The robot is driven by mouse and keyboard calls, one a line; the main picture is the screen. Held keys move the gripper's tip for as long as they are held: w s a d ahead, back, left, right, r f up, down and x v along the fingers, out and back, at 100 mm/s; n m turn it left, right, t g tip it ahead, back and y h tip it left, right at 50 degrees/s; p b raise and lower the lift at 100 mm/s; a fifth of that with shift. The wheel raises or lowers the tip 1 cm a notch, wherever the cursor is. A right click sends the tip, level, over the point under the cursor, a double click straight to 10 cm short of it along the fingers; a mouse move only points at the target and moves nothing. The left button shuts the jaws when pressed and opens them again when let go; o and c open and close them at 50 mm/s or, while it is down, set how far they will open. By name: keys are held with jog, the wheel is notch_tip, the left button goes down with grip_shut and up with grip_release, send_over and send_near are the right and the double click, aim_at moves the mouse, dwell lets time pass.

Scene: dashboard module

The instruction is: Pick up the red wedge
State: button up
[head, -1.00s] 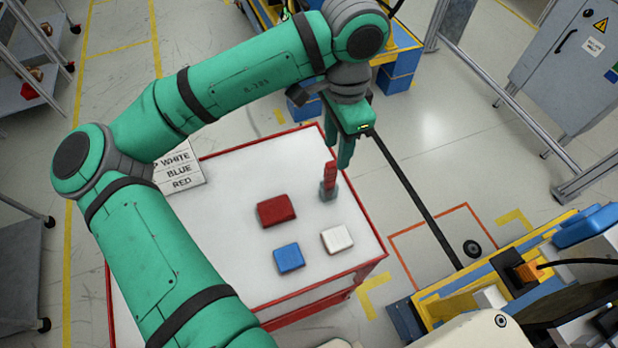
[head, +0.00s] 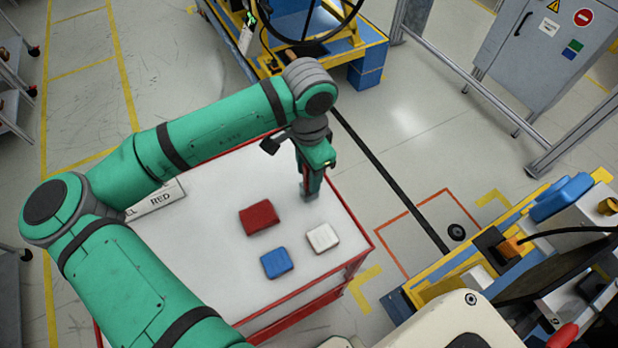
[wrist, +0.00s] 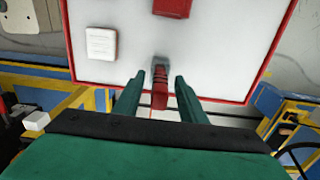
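In the wrist view my gripper (wrist: 157,82) is open, with one green finger on each side of the wedge and a gap visible on both sides. In the head view my gripper (head: 314,182) is over the grey holder (head: 308,194) and hides most of the wedge.
A red block (head: 259,217), a blue block (head: 277,262) and a white block (head: 323,237) lie on the red-edged table (head: 215,245). A lettered sign (head: 160,198) lies under my arm. Yellow and blue machinery (head: 480,260) stands to the right.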

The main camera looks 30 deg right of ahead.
jog(key=shift+f, duration=0.25)
grip_shut()
notch_tip(320, 180, up, 10)
jog(key=shift+w+f, duration=0.1)
dwell(0.5)
